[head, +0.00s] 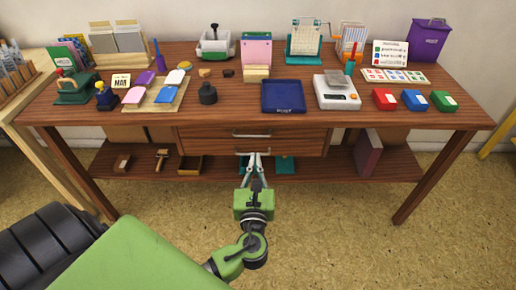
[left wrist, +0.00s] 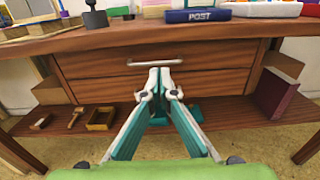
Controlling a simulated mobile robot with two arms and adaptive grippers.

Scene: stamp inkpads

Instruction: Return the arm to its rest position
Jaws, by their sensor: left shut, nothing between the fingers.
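My left gripper (head: 252,157) is in front of the wooden desk (head: 120,115), below the tabletop and near the drawer fronts. Its fingers are together with nothing between them, and in the left wrist view the fingertips (left wrist: 160,72) show just below a drawer handle (left wrist: 155,63). I cannot tell whether they touch the drawer. My green left arm (head: 230,262) reaches in from the lower left of the head view. My right gripper is not in view.
A blue POST tray (head: 283,110) lies near the desk's front edge, with red (head: 385,99), blue (head: 415,100) and green (head: 443,101) inkpads to its right. A lower shelf (head: 330,165) holds a mallet (head: 161,160) and boxes. The floor (head: 350,240) in front is clear.

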